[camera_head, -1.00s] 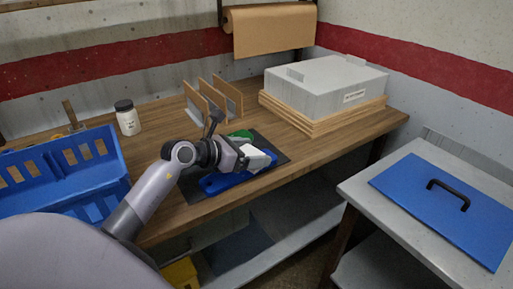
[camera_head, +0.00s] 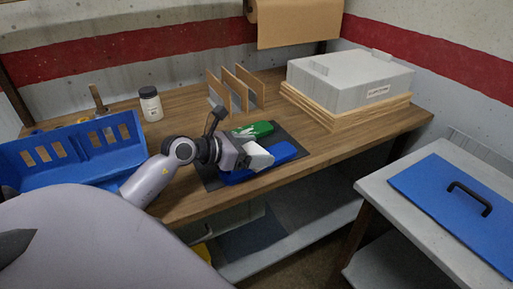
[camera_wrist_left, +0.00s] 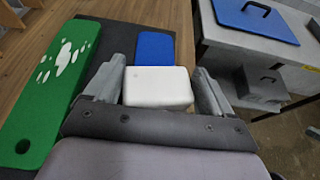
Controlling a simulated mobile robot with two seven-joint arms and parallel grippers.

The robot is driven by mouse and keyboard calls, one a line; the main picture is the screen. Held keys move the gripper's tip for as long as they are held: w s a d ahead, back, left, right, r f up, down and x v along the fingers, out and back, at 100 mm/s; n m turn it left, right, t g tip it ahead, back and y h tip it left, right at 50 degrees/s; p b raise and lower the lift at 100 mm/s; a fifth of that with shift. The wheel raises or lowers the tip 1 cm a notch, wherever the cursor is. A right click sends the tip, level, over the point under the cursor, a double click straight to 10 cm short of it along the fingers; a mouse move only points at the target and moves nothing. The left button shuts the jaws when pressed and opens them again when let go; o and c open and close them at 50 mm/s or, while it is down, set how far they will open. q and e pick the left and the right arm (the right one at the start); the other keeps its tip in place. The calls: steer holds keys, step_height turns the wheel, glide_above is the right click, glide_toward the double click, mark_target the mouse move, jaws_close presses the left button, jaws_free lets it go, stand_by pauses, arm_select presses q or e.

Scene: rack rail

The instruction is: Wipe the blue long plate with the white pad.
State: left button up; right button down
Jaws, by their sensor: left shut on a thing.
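The blue long plate (camera_head: 284,151) lies on the dark mat on the bench. Its right end is bare in the head view; its middle is hidden under the pad and gripper. It also shows beyond the pad in the left wrist view (camera_wrist_left: 155,46). My left gripper (camera_head: 246,155) is shut on the white pad (camera_head: 259,157), with a finger on each side of it in the left wrist view (camera_wrist_left: 158,88). The pad is over the plate and seems to touch it, though the contact is hidden. My right gripper is not in view.
A green plate with white spots (camera_head: 252,130) lies beside the blue one on the dark mat (camera_head: 292,136). Upright brown dividers (camera_head: 237,88), a white jar (camera_head: 151,104), a blue crate (camera_head: 75,148) and a grey box (camera_head: 350,82) stand around. Bare wood lies right of the mat.

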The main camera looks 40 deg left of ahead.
mark_target(277, 152)
arm_select(q)
steer(key=shift+w+d, duration=0.3)
steer(key=shift+w, duration=0.55)
steer(key=shift+w+d, duration=0.25)
steer(key=shift+w, duration=0.6)
steer(key=shift+w+d+f, duration=0.1)
steer(key=shift+w+d, duration=0.2)
steer(key=shift+w, duration=0.55)
steer(key=shift+w+d+f, duration=0.1)
steer(key=shift+w+d, duration=0.2)
steer(key=shift+w, duration=0.55)
steer(key=shift+r, duration=0.1)
step_height(277, 152, up, 6)
steer(key=p, duration=0.6)
steer(key=shift+r, duration=0.1)
steer(key=shift+r, duration=1.4)
